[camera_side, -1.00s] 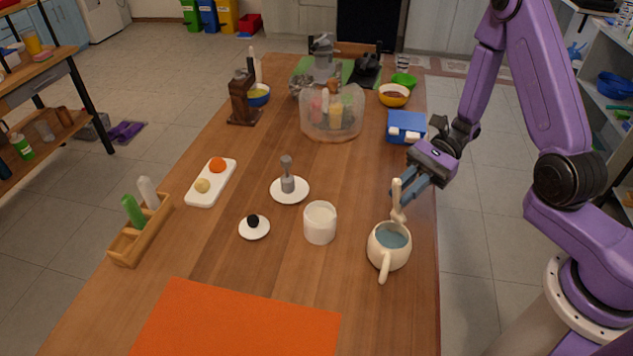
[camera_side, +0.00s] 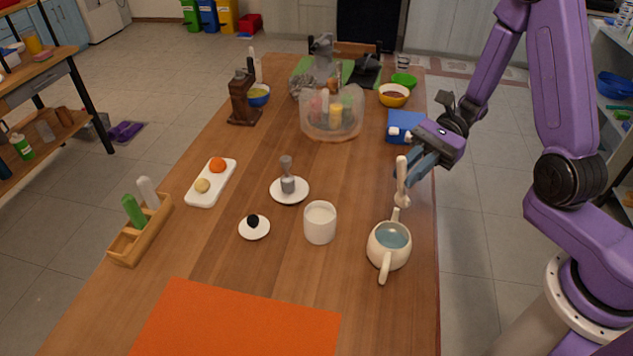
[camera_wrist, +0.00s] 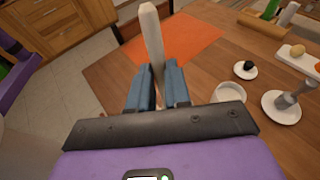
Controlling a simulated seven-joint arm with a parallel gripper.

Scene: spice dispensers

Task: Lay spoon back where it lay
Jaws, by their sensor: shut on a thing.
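A pale cream spoon (camera_side: 402,175) is upright in my gripper (camera_side: 411,178), handle up, with its bowl end low near the table's right edge. In the wrist view, the spoon's handle (camera_wrist: 151,38) rises between the blue fingers of my gripper (camera_wrist: 160,88); its lower end is hidden there. My gripper is shut on the spoon. The spoon is just behind the cream pot (camera_side: 375,262), which holds blue-grey liquid. I cannot tell whether the bowl end touches the table or the pot's spout.
A white cup (camera_side: 320,230), a saucer (camera_side: 300,193) with a grey piece and a small dish (camera_side: 245,234) stand left of the pot. A blue box (camera_side: 404,122) and a clear bin (camera_side: 348,122) stand behind. An orange mat (camera_side: 235,320) lies in front. Bare wood lies mid-table.

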